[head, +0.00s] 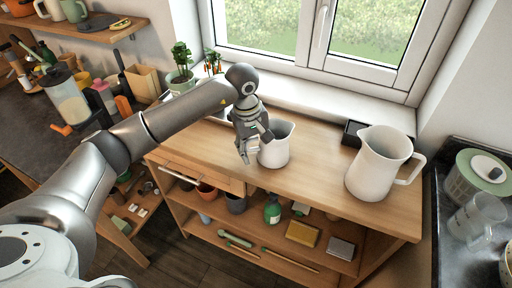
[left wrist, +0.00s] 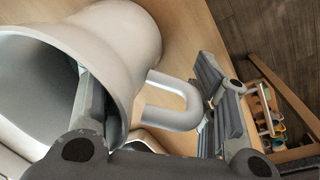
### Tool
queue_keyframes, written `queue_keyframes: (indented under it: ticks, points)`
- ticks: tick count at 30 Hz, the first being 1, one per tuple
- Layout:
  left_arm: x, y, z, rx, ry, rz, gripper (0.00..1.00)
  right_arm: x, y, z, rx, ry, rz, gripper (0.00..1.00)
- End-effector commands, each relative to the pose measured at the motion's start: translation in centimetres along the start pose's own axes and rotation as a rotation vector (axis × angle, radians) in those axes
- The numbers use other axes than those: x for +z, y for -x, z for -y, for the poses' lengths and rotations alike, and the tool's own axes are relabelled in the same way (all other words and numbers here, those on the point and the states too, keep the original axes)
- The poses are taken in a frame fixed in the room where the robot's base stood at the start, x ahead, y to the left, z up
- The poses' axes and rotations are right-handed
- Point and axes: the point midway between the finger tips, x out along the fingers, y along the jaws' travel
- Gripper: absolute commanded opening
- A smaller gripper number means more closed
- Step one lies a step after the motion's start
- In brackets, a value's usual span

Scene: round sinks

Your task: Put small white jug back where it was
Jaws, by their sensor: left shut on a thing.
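The small white jug (head: 277,148) is upright at the wooden cabinet top, left of a larger white jug (head: 376,165). I cannot tell whether its base touches the wood. My left gripper (head: 250,149) is at the small jug's left side, shut on it. In the left wrist view the small jug (left wrist: 130,40) fills the upper left, with its mouth facing the camera. One finger lies at the rim and wall, the other beyond the handle (left wrist: 172,112), so the left gripper (left wrist: 150,105) spans wall and handle. My right gripper is in neither view.
The wooden cabinet top (head: 318,172) has free room between the jugs. A dark box (head: 353,133) sits behind the large jug. A potted plant (head: 182,70) is by the window. A dark counter with a green-grey canister (head: 477,178) is at the right.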

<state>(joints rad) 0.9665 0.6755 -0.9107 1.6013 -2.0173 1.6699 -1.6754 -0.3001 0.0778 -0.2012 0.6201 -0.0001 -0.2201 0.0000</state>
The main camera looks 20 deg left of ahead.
Motion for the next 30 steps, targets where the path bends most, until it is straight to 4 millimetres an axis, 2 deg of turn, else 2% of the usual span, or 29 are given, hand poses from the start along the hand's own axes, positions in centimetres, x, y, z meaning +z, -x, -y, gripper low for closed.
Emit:
queue_keyframes:
  ticks: [3, 4, 9, 21, 26, 30]
  points:
    - [0.0, -0.2, 0.0, 0.002, 0.000, -0.001, 0.11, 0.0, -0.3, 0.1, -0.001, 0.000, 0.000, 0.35]
    - [0.0, -0.1, 0.0, 0.002, 0.000, -0.001, 0.57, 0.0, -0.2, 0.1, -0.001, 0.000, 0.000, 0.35]
    - [0.0, -0.1, 0.0, 0.001, 0.000, -0.001, 0.79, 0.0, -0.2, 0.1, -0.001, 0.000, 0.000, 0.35]
    - [-0.1, 0.2, 0.1, -0.001, 0.000, -0.001, 0.79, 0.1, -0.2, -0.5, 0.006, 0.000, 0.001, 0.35]
    - [-0.1, 2.6, 0.0, 0.002, 0.001, -0.005, 0.79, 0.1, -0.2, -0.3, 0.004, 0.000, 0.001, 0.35]
    - [-0.1, 5.7, 0.0, 0.003, -0.001, -0.004, 0.79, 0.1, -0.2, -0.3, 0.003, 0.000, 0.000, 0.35]
